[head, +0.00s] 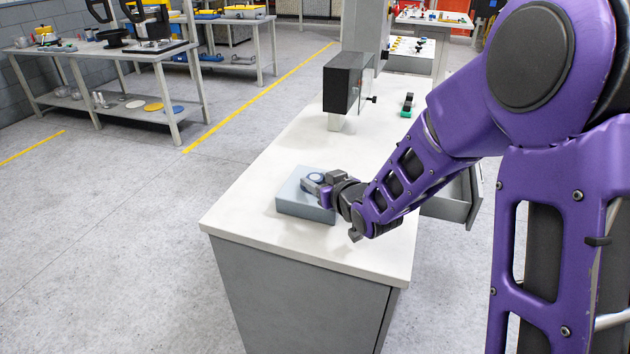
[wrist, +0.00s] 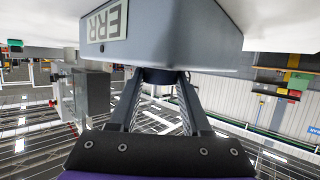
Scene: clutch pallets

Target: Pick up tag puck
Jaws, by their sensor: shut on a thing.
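The tag puck (head: 315,177) is a small round grey piece with a blue ring, at the top of a blue-grey box (head: 304,208) on the white counter. My gripper (head: 323,187) reaches in from the right, low over the box, and is shut on the puck. In the wrist view the puck (wrist: 160,75) shows as a dark disc edge between the fingertips, right against the box (wrist: 205,40), which bears a label reading "ERR". Most of the puck is hidden there. I cannot tell whether it still touches the box.
The white counter (head: 260,225) is clear around the box. A dark boxy unit (head: 345,82) on a stand and a small green-and-black item (head: 407,105) stand farther back. An open drawer (head: 445,205) juts out on the right, behind my arm. Tables with tools stand at the back left.

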